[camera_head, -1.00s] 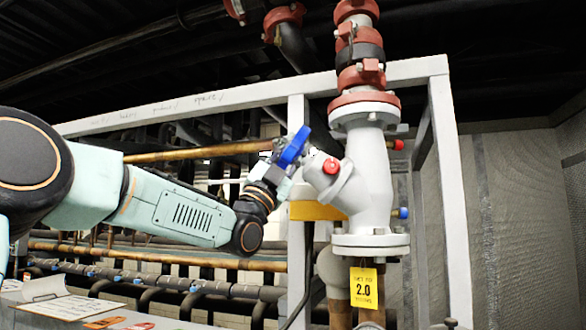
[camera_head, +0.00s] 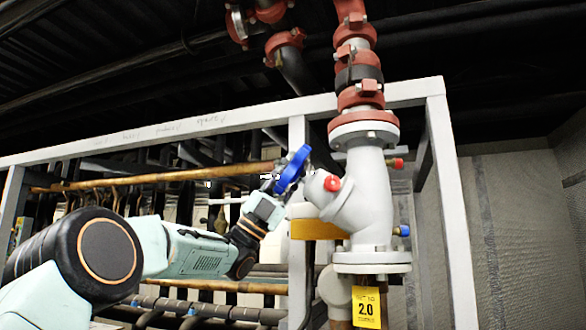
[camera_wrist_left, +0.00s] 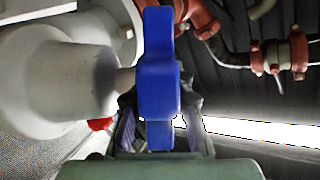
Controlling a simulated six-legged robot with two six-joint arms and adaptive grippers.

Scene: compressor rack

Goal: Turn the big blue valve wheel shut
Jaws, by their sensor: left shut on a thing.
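The big blue valve wheel (camera_head: 292,170) sits edge-on at the left end of the white angled valve body (camera_head: 365,200). My left gripper (camera_head: 272,188) is at the wheel's lower left side and is shut on its rim. In the left wrist view the blue wheel (camera_wrist_left: 158,75) fills the middle, with its lower part between my gripper's fingers (camera_wrist_left: 160,130). The wheel's stem runs left into the white valve body (camera_wrist_left: 60,85). My right gripper is not in view.
A white frame post (camera_head: 299,240) stands just behind the wheel, and a white beam (camera_head: 200,122) runs above it. Red-flanged pipe (camera_head: 357,60) rises over the valve. A yellow 2.0 tag (camera_head: 366,307) hangs below. Copper and black pipes fill the rack behind my left arm.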

